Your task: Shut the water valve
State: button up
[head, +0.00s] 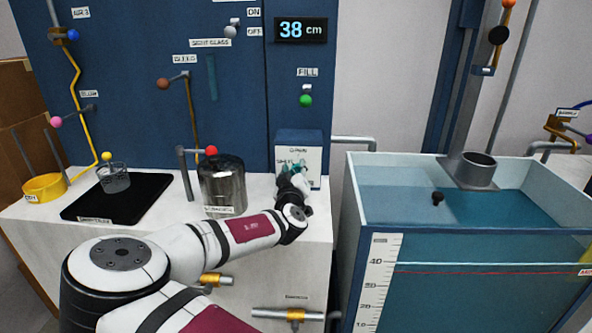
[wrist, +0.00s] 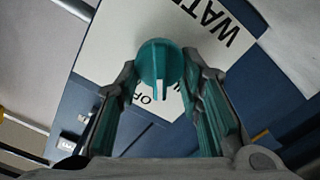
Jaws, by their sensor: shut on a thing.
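The water valve is a round teal knob (wrist: 157,58) with a white pointer mark, on a white panel lettered "WAT…" in the wrist view. Part of the panel's other lettering is hidden behind the knob and fingers. In the head view the panel is the front of a blue box (head: 299,138) at the right end of the counter. My gripper (head: 291,180) is up against this panel and mostly covers the knob there. In the wrist view my gripper (wrist: 163,82) has a finger on each side of the knob and is shut on it.
A glass water tank (head: 352,205) with a scale and a red line stands to the right. A display (head: 301,30) reads 38 cm. A steel pot (head: 222,182), a black plate (head: 75,210) with a beaker, and a yellow dish (head: 45,187) stand on the counter left of my arm.

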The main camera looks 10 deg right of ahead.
jog(key=n, duration=0.5)
jog(key=shift+a+f+n, duration=0.2)
jog(key=shift+f+n, duration=0.05)
jog(key=shift+n, duration=0.05)
jog(key=n, duration=0.5)
jog(key=shift+w+f, duration=0.1)
jog(key=shift+f, duration=0.15)
jog(key=shift+n, duration=0.3)
jog(key=o, duration=1.1)
jog(key=shift+a, duration=0.1)
jog(key=v, duration=1.2)
